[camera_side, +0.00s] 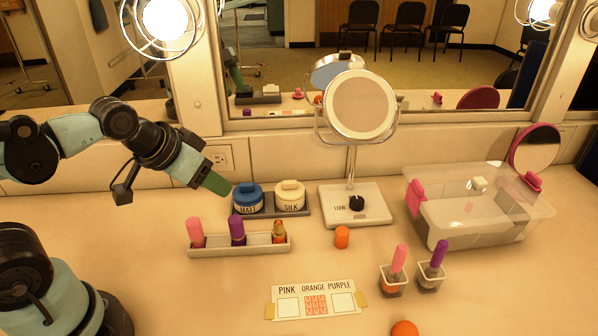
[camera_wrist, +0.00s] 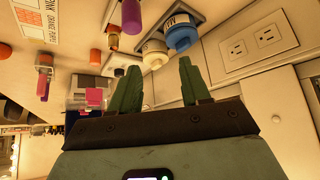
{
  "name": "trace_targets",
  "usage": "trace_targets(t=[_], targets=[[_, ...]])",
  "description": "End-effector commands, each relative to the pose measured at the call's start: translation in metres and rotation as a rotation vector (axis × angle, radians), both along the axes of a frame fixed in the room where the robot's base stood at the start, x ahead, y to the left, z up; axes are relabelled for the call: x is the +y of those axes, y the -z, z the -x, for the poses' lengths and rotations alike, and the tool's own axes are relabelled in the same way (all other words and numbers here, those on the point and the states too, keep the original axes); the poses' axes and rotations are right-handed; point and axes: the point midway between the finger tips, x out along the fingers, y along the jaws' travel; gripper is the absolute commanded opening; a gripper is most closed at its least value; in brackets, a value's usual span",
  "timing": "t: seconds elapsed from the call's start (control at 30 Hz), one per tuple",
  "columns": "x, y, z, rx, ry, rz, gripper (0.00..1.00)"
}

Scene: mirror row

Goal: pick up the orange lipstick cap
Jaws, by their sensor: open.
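The orange lipstick cap (camera_side: 342,237) stands on the counter in the side view, in front of the mirror base and right of the lipstick tray. An orange cylinder in the wrist view (camera_wrist: 95,57) appears to be the same cap. The gold-based orange lipstick (camera_side: 279,231) stands uncapped in the tray (camera_side: 262,246), beside a purple (camera_side: 237,230) and a pink one (camera_side: 196,232). My gripper (camera_side: 219,186) is above the counter, behind and above the tray, well left of the cap. In the wrist view its green fingers (camera_wrist: 158,82) are spread with nothing between them.
The blue-lidded jar (camera_side: 248,198) and cream-lidded jar (camera_side: 290,195) stand near my gripper. The round mirror (camera_side: 361,106) rises behind the cap. Two small cups with pink (camera_side: 399,258) and purple (camera_side: 438,253) lipsticks, a clear bin (camera_side: 480,226) and a label card (camera_side: 315,287) surround clear counter.

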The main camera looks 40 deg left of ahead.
Motion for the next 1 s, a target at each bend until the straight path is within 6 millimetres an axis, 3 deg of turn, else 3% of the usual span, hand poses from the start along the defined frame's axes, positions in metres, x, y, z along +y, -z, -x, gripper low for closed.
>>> trace_targets(t=[0.67,1.0], targets=[[-0.005,-0.003,-0.005,0.011,0.029,-0.005,0.44],[-0.058,-0.012,-0.058,0.113,0.336,-0.047,0.44]])
